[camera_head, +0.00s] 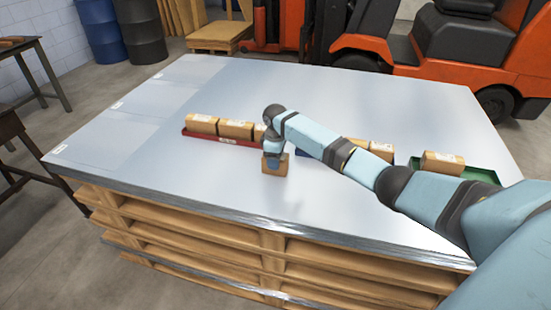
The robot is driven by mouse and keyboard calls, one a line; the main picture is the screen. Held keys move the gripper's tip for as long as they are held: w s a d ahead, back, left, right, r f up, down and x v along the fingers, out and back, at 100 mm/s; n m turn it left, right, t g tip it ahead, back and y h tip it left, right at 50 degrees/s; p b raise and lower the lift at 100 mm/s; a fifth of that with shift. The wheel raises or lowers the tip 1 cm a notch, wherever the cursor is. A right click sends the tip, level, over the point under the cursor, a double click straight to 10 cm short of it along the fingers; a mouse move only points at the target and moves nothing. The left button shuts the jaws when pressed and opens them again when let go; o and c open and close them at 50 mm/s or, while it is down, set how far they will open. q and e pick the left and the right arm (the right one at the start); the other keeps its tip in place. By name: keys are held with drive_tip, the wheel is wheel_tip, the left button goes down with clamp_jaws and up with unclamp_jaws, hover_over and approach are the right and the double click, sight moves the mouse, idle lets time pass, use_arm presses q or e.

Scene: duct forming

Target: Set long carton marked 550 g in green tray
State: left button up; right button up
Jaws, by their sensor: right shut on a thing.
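My right gripper (274,158) points down and is shut on a brown carton (284,168). The carton is at or just above the sheet-metal surface, in front of the red tray. The gripper covers part of it, and no weight mark can be read on it. The green tray (484,174) lies at the right of the stack, with one brown carton (443,163) in its left part and bare green room to the right. My left gripper is not in view.
The red tray (222,140) holds several cartons (202,124) in a row. A blue tray (311,160) with cartons (381,151) is partly hidden behind my right arm. The metal surface (150,145) is clear at left and back. An orange forklift (385,55) stands behind.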

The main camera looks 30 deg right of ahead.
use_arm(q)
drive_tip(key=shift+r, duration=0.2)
use_arm(e)
drive_tip(key=shift+r, duration=0.1)
drive_tip(key=shift+r+p, duration=0.3)
drive_tip(key=shift+p, duration=0.1)
wheel_tip(320, 180, up, 8)
drive_tip(key=p, duration=0.8)
drive_tip(key=shift+f, duration=0.2)
drive_tip(key=shift+r+p, duration=0.4)
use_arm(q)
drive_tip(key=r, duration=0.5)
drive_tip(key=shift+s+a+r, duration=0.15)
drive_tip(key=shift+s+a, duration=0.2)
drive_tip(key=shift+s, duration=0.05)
use_arm(e)
drive_tip(key=shift+f, duration=0.1)
